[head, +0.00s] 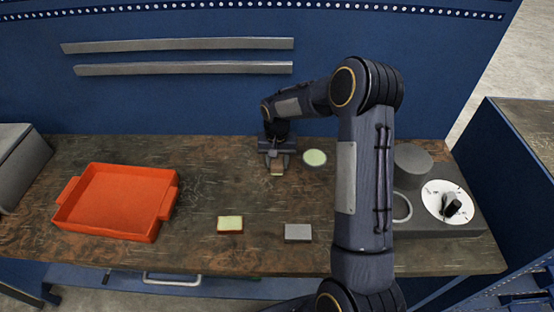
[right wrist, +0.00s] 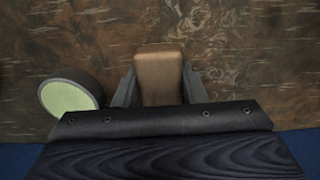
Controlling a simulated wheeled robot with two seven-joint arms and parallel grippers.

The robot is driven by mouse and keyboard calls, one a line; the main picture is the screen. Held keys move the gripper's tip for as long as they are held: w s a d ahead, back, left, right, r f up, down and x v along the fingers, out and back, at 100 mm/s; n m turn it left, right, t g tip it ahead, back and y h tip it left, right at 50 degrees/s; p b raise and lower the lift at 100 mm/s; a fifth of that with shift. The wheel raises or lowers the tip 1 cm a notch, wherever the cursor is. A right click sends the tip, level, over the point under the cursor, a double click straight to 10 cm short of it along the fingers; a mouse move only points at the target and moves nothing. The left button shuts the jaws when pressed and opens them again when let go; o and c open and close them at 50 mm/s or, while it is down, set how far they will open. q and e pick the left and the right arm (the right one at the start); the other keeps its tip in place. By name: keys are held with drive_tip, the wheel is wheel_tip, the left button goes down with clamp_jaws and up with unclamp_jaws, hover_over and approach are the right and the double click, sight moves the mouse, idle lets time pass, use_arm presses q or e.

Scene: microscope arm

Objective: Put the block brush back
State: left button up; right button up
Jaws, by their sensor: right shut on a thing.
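My right gripper (head: 277,162) is shut on a tan-brown block, which I take for the block brush (head: 277,173). It is near the back middle of the table, left of a round green-topped piece. In the right wrist view the block brush (right wrist: 158,78) sits between the two dark fingers (right wrist: 158,90), its smooth tan side facing the camera. No bristles show. I cannot tell whether it touches the table. My left gripper is not in view.
An orange tray (head: 88,228) stands empty at left. A green-topped sponge (head: 230,224) and a grey block (head: 298,232) lie near the front. The round green-topped piece (head: 314,158) also shows in the wrist view (right wrist: 70,98). A grey dial unit (head: 440,227) stands at right.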

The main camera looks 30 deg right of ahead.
drive_tip(key=o, duration=0.5)
drive_tip(key=shift+f, duration=0.15)
drive_tip(key=o, duration=0.5)
drive_tip(key=shift+c, duration=0.2)
drive_tip(key=s+a+r+n+t+b, duration=0.1)
drive_tip(key=s+r, duration=0.2)
drive_tip(key=r, duration=0.6)
drive_tip(key=s+r, duration=0.3)
drive_tip(key=r, duration=0.5)
drive_tip(key=s+a+n+t+y, duration=0.2)
drive_tip(key=s+a, duration=0.3)
drive_tip(key=s, duration=0.6)
drive_tip(key=s+a+n+t+y, duration=0.1)
drive_tip(key=s+a, duration=0.4)
drive_tip(key=s, duration=0.7)
drive_tip(key=shift+a+r+n+t+y, duration=0.25)
drive_tip(key=shift+n+t+y, duration=0.15)
drive_tip(key=shift+t, duration=0.4)
